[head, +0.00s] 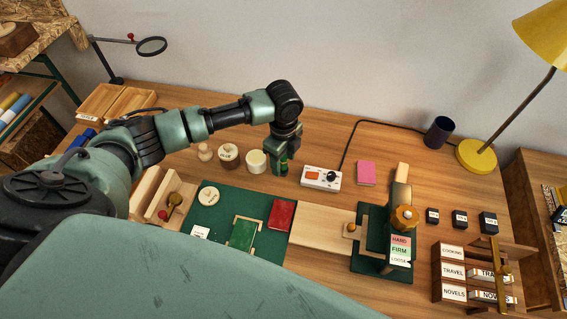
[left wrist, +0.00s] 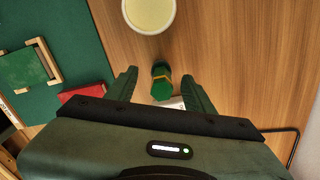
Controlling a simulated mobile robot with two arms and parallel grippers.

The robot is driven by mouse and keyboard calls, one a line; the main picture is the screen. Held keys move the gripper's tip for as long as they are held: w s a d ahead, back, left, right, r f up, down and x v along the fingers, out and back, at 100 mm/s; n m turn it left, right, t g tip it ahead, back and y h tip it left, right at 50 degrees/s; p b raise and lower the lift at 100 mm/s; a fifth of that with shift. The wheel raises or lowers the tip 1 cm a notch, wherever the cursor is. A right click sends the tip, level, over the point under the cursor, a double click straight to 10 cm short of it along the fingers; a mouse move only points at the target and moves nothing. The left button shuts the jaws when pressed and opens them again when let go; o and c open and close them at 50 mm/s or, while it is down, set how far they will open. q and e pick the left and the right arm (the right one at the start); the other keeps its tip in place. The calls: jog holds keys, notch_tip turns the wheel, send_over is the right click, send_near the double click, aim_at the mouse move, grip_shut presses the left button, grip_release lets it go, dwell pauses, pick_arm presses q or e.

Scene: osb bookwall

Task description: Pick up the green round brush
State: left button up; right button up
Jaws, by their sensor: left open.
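The green round brush (left wrist: 161,87) shows in the left wrist view as a short green piece with a yellow band and a dark end. It stands on the wooden bench and also shows in the head view (head: 284,168), partly covered by my gripper. My left gripper (left wrist: 158,76) is open, pointing down, with one finger on each side of the brush. I cannot tell whether either finger touches it. My right gripper is not in view.
A cream-topped round tub (head: 257,160) stands just left of the brush. A white control box (head: 321,179) sits close on its right. The green mat (head: 225,212) with a red book (head: 282,215) lies nearer. Bare bench lies behind the brush.

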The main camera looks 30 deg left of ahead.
pick_arm(q)
notch_tip(320, 180, down, 3)
jog(key=shift+w+r, duration=0.1)
jog(key=shift+r, duration=0.1)
grip_shut()
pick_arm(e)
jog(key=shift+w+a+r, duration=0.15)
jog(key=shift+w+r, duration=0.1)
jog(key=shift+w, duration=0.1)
pick_arm(q)
jog(key=shift+r, duration=0.2)
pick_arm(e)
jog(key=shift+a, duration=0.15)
